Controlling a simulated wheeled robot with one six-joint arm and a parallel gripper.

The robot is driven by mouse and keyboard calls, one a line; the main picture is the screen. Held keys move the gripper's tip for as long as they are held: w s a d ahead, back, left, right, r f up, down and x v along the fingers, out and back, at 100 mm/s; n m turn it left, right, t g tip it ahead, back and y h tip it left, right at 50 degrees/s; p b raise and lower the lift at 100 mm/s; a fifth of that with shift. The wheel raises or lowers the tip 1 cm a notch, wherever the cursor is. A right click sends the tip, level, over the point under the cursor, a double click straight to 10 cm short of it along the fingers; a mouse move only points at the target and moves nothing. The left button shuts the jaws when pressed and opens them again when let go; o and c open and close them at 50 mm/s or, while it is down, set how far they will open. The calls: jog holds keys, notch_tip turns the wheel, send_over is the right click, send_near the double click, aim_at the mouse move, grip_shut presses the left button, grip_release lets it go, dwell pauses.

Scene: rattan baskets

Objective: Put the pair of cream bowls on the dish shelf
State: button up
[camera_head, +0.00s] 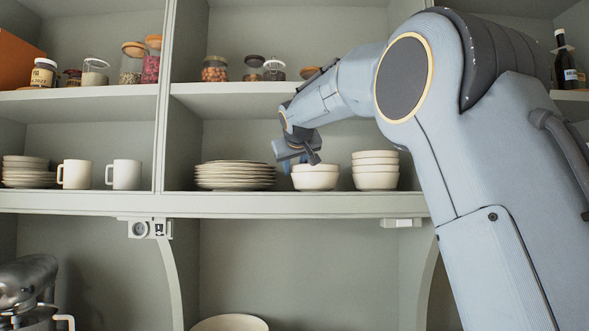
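A short stack of cream bowls (315,180) sits on the dish shelf (250,206), right of a stack of plates (235,176). It looks like two bowls, one in the other. A taller stack of similar cream bowls (375,172) stands just right of it. My gripper (299,160) is at the upper left of the short stack, pointing down. It overlaps the rim in the picture; I cannot tell whether it touches it. The fingers are small and partly hidden, so their opening is unclear.
My arm covers the right side of the view. Two white mugs (124,174) and small plates (28,172) stand left of a divider (165,120). Jars (215,69) line the shelf above. A large pale bowl (230,323) and a mixer (25,285) are below.

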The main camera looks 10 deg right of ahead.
jog(key=b+v, duration=0.4)
jog(key=v, duration=0.7)
jog(key=shift+s, duration=0.3)
